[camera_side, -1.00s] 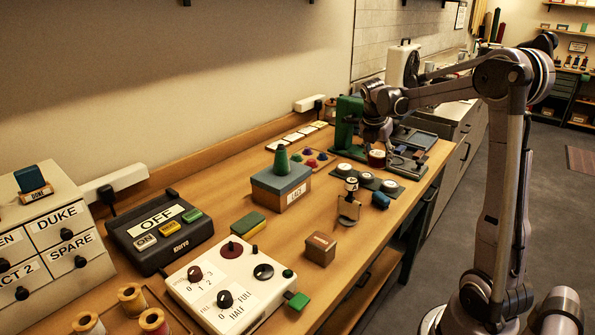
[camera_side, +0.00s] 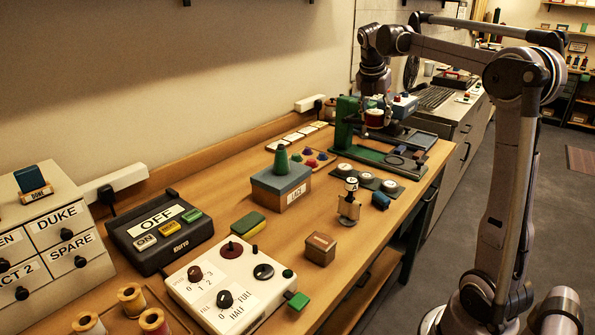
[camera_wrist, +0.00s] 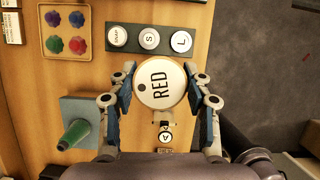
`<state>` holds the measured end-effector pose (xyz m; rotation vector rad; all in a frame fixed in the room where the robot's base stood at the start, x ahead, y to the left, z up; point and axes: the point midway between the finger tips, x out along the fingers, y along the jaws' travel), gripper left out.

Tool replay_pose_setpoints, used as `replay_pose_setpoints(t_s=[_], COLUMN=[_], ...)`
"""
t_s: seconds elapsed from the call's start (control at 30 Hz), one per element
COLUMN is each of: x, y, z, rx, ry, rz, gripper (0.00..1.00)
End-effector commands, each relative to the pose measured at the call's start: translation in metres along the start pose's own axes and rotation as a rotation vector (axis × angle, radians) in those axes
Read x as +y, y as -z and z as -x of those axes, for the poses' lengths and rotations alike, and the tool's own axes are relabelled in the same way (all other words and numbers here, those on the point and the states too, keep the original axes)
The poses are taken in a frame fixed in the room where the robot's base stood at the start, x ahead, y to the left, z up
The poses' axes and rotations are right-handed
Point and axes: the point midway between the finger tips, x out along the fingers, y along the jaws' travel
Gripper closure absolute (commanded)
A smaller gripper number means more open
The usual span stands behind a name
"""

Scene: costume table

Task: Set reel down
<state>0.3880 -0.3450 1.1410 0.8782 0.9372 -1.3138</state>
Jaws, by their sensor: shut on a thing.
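The reel (camera_side: 374,118), with a dark red side, hangs in my gripper (camera_side: 375,108) above the far part of the table. In the wrist view its white round top (camera_wrist: 160,82) reads RED. My gripper (camera_wrist: 160,90) is shut on the reel, with a finger on each side of it. The reel is clear of the table, just right of the green machine (camera_side: 345,125). Its underside is hidden in the wrist view.
A dark strip with round white pieces (camera_side: 366,178) lies nearer, beside a stand marked A (camera_side: 349,205). A lidded box with a green cone (camera_side: 281,185) and a tray of coloured pieces (camera_wrist: 65,32) stand left.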

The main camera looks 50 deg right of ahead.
Motion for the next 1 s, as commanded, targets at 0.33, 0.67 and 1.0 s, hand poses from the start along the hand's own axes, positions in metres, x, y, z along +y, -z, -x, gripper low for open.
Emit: replay_pose_setpoints(t_s=[0.33, 0.67, 1.0], x=[0.107, 0.206, 0.250], y=[0.056, 0.152, 0.220], z=[0.027, 0.065, 0.088], rx=[0.000, 0.000, 0.000], ry=[-0.079, -0.167, -0.216], rz=[0.190, 0.401, 0.519], gripper=[0.83, 0.83, 0.83])
